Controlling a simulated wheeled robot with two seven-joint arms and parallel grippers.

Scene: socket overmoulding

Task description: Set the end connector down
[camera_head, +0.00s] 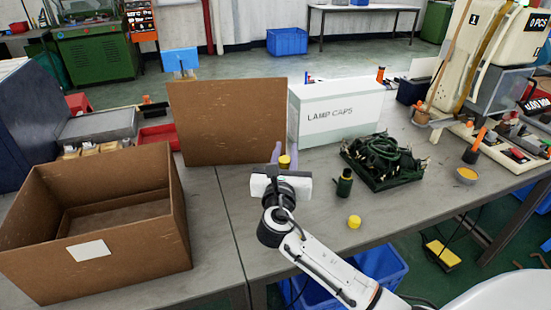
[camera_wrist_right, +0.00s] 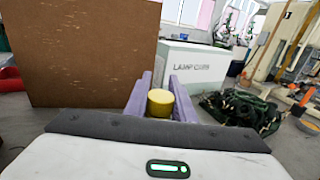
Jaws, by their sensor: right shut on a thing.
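My right gripper (camera_head: 285,156) reaches over the table from the front, its lilac fingers pointing away from me. It is shut on the end connector (camera_head: 284,162), a small piece with a round yellow top. In the right wrist view the end connector (camera_wrist_right: 160,103) sits upright between the fingers (camera_wrist_right: 160,95); its lower part is hidden by my gripper. I cannot tell whether it touches the table. My left gripper is not in view.
An open cardboard box (camera_head: 135,265) stands at left, with a cardboard panel (camera_head: 225,120) behind my gripper. A white LAMP CAPS box (camera_head: 338,113), a dark tray of cables (camera_head: 385,160), a dark green bottle (camera_head: 345,184) and a yellow cap (camera_head: 354,222) are to the right.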

